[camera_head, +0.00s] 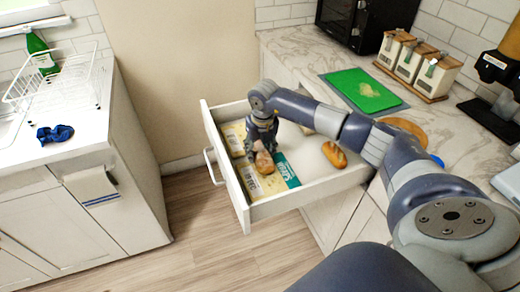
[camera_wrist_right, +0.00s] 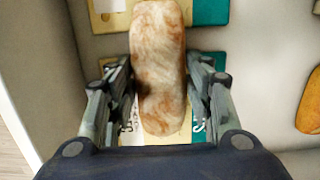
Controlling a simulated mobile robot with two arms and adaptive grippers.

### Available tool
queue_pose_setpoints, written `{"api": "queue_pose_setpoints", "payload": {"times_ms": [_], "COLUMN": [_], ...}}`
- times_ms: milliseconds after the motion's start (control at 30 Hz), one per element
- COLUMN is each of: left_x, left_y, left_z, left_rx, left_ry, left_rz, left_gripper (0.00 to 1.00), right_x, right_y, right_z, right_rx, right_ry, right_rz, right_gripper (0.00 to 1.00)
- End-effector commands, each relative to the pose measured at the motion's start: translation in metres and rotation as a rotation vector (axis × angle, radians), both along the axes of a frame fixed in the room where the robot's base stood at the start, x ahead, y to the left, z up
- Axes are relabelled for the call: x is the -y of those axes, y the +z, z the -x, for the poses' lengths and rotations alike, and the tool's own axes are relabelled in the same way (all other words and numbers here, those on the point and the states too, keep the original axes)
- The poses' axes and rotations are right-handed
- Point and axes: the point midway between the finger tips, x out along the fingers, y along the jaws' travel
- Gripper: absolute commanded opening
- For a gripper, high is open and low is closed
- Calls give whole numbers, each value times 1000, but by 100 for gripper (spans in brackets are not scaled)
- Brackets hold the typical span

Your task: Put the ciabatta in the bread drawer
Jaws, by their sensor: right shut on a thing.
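The ciabatta (camera_wrist_right: 158,70) is a pale, floury brown loaf between the fingers of my right gripper (camera_wrist_right: 158,88). In the head view the ciabatta (camera_head: 265,163) shows below the right gripper (camera_head: 263,148), over the open drawer. The right gripper is shut on the loaf. The bread drawer (camera_head: 216,160) is a white drawer pulled out from under the counter. Flat yellow and teal packages (camera_head: 285,170) lie on its floor beneath the loaf. I cannot tell whether the loaf touches them. My left gripper is not in view.
Another golden loaf (camera_head: 335,154) lies in the drawer's right part. A green board (camera_head: 362,90), canisters (camera_head: 418,66) and a black microwave (camera_head: 365,22) stand on the counter. A dish rack (camera_head: 55,84) stands at left. The floor before the drawer is clear.

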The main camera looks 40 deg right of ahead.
Motion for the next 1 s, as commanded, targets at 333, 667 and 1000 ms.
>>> {"api": "queue_pose_setpoints", "payload": {"times_ms": [333,667,1000], "left_x": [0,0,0], "left_y": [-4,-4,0], "left_z": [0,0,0], "left_rx": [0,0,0], "left_ry": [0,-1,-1], "left_rz": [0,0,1], "left_gripper": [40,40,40], "right_x": [0,0,0], "right_y": [-5,-5,29], "right_z": [0,0,2], "right_rx": [0,0,5], "right_ry": [0,0,0], "right_rz": [0,0,0], "right_gripper": [63,68,68]}}
